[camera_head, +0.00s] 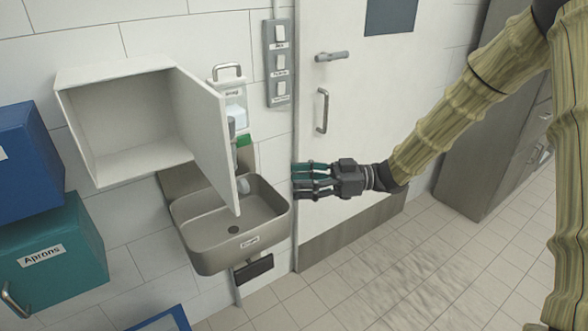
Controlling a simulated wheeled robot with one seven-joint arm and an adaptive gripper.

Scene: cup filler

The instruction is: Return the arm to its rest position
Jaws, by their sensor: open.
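My gripper (312,181) is at the end of my arm, which comes in from the right in a yellowish sleeve. Its fingers point left and are open, with nothing between them. It is in front of the white door, to the right of the sink (233,222). In the picture the fingertips lie close to the sink's right rim; I cannot tell the distance in depth.
An open, empty white cabinet (77,143) hangs on the tiled wall, its door (207,130) swung out over the sink. Blue and teal boxes (52,268) are at left. A switch panel (279,62) is beside the white door (355,135). A grey cabinet (480,150) stands behind my arm. Floor is clear.

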